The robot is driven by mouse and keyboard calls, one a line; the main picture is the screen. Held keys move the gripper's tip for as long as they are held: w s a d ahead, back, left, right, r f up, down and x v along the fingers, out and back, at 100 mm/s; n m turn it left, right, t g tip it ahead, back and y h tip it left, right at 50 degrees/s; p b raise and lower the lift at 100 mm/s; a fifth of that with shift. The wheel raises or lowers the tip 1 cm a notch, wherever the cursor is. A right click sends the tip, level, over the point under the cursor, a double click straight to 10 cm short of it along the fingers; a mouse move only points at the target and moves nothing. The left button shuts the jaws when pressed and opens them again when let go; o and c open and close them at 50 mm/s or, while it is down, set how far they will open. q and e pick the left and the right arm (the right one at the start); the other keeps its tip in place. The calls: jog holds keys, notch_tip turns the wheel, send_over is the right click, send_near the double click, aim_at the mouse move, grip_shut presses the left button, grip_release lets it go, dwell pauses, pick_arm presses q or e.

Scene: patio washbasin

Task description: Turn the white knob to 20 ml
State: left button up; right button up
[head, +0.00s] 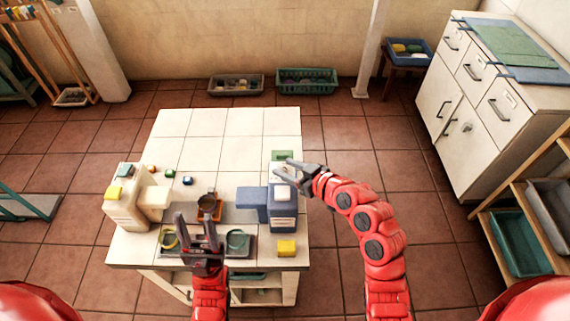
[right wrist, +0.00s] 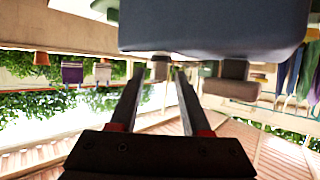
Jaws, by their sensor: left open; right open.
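A blue dispenser (head: 285,213) stands at the right of the tiled table, with a pale, knob-like white piece (head: 282,191) on top. My right gripper (head: 287,176) is open beside the dispenser's top, at its far side. In the right wrist view, the dispenser's dark blue body (right wrist: 215,28) fills the top. A small greyish knob (right wrist: 160,67) shows just beyond and between the open fingertips (right wrist: 158,78), with no clear contact. I cannot tell whether it is the white knob, and no scale marks are readable. My left gripper (head: 196,218) is open and empty above the table's near part.
A cream dispenser (head: 127,210) with a yellow top piece stands at the table's left. A small brown cup (head: 207,203) is near the middle. A dark tray (head: 240,255) lies at the front, beside a yellow block (head: 287,248). The table's far part is clear.

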jog(key=shift+w+a+f, duration=0.15)
jog(key=shift+w+a, duration=0.15)
grip_shut()
dwell(0.4)
